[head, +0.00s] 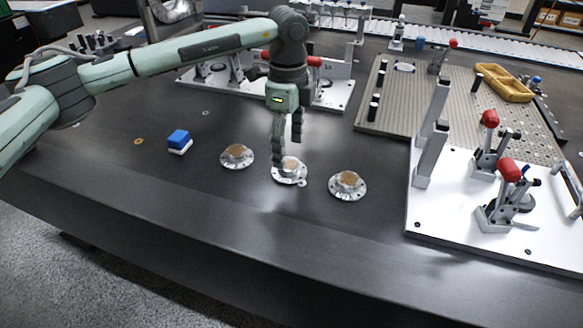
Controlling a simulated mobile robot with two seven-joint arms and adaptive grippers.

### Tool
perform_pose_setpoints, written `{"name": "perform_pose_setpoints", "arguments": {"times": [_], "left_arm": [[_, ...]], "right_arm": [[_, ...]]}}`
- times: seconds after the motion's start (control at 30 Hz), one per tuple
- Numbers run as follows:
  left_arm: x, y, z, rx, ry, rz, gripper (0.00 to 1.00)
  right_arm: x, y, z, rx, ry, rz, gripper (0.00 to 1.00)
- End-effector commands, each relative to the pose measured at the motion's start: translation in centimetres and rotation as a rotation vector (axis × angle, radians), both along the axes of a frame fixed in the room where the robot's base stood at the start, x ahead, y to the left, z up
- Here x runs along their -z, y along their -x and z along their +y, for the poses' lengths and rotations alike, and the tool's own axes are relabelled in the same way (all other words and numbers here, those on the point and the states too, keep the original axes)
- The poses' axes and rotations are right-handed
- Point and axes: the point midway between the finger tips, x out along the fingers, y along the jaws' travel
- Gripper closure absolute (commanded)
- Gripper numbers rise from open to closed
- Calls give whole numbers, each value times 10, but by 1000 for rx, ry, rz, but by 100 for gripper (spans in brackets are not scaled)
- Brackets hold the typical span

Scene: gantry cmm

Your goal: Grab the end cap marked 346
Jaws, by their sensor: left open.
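Three round silver end caps with tan tops lie in a row on the dark table: a left one (237,157), a middle one (290,174) and a right one (347,186). Any markings on them are too small to read, so I cannot tell which is 346. My left gripper (288,156) points down over the middle end cap, with its fingers apart on either side of the cap's raised centre. A finger hides part of that cap. I cannot tell whether the fingers touch it. My right gripper is out of view.
A blue and white block (179,142) lies left of the caps. A white fixture plate (430,232) with red-handled clamps stands at the right. Another clamp plate (335,96) is behind the arm. A perforated plate (415,112) and yellow tray (503,84) are at back right. The front table is clear.

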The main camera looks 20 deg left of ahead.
Motion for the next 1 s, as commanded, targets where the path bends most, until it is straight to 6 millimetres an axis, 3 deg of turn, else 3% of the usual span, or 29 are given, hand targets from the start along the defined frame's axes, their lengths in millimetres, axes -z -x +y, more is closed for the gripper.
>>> {"name": "perform_pose_setpoints", "arguments": {"times": [0.13,0.23,0.53,1.0], "left_arm": [[24,-1,0,1,0,3,33],[38,-1,0,0,0,2,33],[43,-1,-1,1,1,1,33],[42,-1,-1,1,1,1,92]], "right_arm": [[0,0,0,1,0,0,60],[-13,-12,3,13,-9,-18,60],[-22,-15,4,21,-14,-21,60],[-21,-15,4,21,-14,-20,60]]}}
